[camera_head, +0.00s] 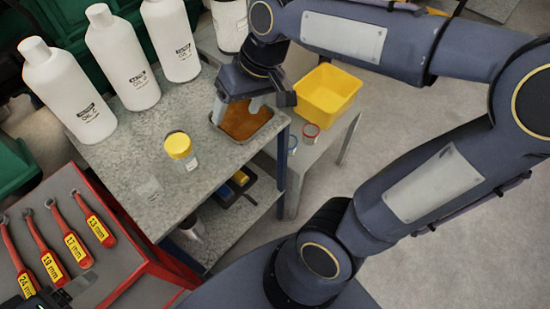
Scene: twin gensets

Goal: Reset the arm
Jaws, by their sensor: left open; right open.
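My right gripper (238,106) is at the end of the arm that comes in from the right. It points down, open, over a small metal tray (264,124) with a brown-orange inside, at the right edge of the grey table. Its fingers overlap the tray in the view, and I cannot tell whether they touch it. I see nothing held between them. My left gripper (66,292) shows only in part at the bottom left edge, by the wrenches. It is open, and most of it and its arm are out of frame.
Several white bottles (123,65) stand at the table's back left. A yellow-lidded jar (180,149) stands mid-table on the grey table (140,185). Red-handled wrenches (78,249) lie on a red cart (125,265). A yellow bin (327,92) and small cans (310,132) stand on a lower side table.

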